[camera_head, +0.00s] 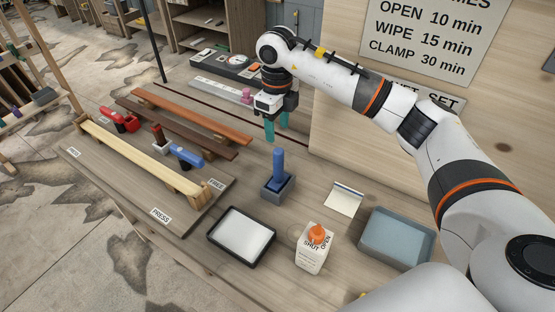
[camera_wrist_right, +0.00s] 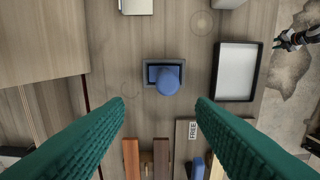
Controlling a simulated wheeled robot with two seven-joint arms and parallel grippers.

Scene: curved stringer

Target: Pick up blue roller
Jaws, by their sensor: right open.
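The blue roller (camera_head: 278,163) stands upright in a small dark grey holder (camera_head: 278,188) on the workbench. In the right wrist view the roller's round blue top (camera_wrist_right: 168,81) shows from above, with the dark holder (camera_wrist_right: 148,66) around it. My right gripper (camera_head: 277,126) hangs behind the roller, apart from it, with teal fingers pointing down. In the wrist view the right gripper (camera_wrist_right: 161,106) is open and empty, and the roller lies just beyond the gap between the fingertips.
A black-rimmed tray (camera_head: 241,236), an orange-capped bottle (camera_head: 313,250), a small card (camera_head: 344,199) and a grey-blue bin (camera_head: 396,238) stand in front and right. Left are wooden strips (camera_head: 190,116) and a blue-handled clamp (camera_head: 187,156). A signboard (camera_head: 345,130) rises behind.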

